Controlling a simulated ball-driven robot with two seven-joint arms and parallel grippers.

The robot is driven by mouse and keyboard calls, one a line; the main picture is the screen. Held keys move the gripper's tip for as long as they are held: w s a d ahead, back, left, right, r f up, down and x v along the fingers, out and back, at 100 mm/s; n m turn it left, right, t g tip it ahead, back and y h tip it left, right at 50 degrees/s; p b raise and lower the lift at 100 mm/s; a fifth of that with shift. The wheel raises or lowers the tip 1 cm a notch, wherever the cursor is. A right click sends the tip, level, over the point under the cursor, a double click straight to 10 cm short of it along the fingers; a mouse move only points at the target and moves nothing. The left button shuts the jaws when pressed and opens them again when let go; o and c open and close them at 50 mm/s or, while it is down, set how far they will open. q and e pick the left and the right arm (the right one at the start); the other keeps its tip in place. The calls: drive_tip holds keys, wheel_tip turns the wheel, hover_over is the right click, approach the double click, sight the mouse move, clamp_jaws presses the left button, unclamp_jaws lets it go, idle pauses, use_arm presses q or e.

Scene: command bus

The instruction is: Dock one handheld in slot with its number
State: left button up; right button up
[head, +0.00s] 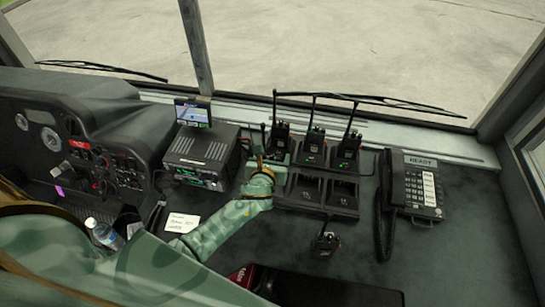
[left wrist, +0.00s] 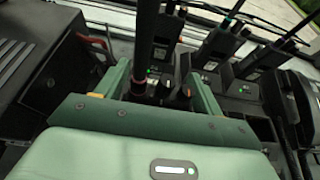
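My left gripper (head: 262,164) is over the front left part of the black charging dock (head: 318,211). It is shut on a dark handheld, whose top knobs (left wrist: 180,96) show between the fingers (left wrist: 160,88) in the left wrist view. Its antenna (head: 263,136) points up; its lower body and number are hidden, so I cannot tell if it is seated. Three handhelds stand in the back row: left (head: 280,136), middle (head: 314,141) and right (head: 348,146). Two front slots, middle (head: 305,188) and right (head: 341,194), look empty. Another handheld (head: 325,242) stands in front of the dock.
A radio unit (head: 202,155) with a small screen (head: 193,113) is left of the dock. A desk phone (head: 421,186) is to its right. A note (head: 182,222) and a bottle (head: 104,233) lie at the left. The surface right of the loose handheld is clear.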

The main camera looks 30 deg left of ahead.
use_arm(q)
drive_tip(key=shift+o, duration=0.7)
drive_tip(key=shift+s, duration=0.1)
drive_tip(key=shift+s+d+r, duration=0.1)
drive_tip(key=shift+s, duration=0.2)
drive_tip(key=p+v, duration=0.3)
drive_tip(key=v, duration=1.2)
drive_tip(key=shift+s+r, duration=0.15)
drive_tip(key=shift+r, duration=0.1)
